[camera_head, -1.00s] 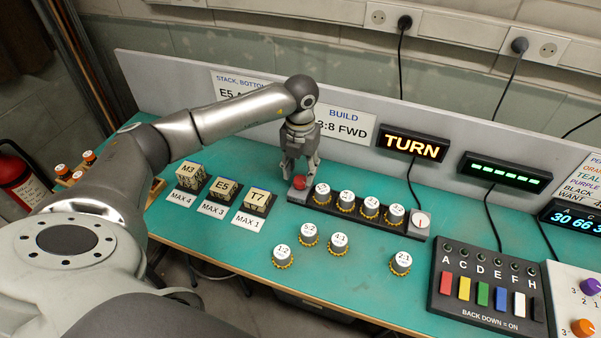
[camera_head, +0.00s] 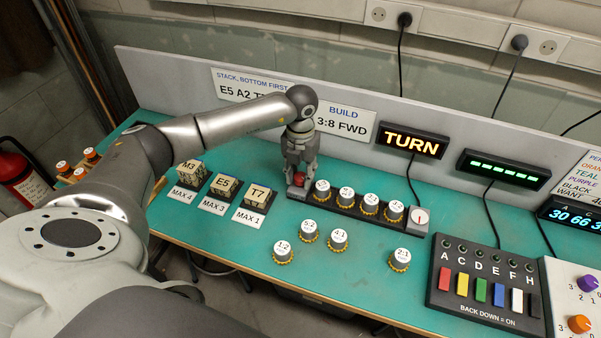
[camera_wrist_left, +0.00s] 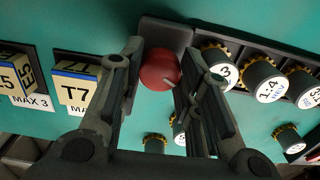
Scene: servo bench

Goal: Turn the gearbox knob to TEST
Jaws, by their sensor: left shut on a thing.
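The red knob (camera_head: 299,179) sits at the left end of the black gearbox strip (camera_head: 333,209). My left gripper (camera_head: 299,183) points down over it with a finger on either side, shut on the knob. In the left wrist view the red knob (camera_wrist_left: 160,69) shows between the two fingers, with a pale pointer mark on its right edge. Several gears with white caps (camera_head: 346,198) stand in a row along the strip. A white dial (camera_head: 420,217) is at the strip's right end. A sign above it reads TURN (camera_head: 412,142). My right gripper is not in view.
Loose gears (camera_head: 283,253) stand on the teal bench in front of the strip. Blocks M3, E5 and T7 (camera_head: 258,196) stand to the left. A switch panel (camera_head: 487,285) is at the right. Bare bench (camera_head: 230,240) lies at front left.

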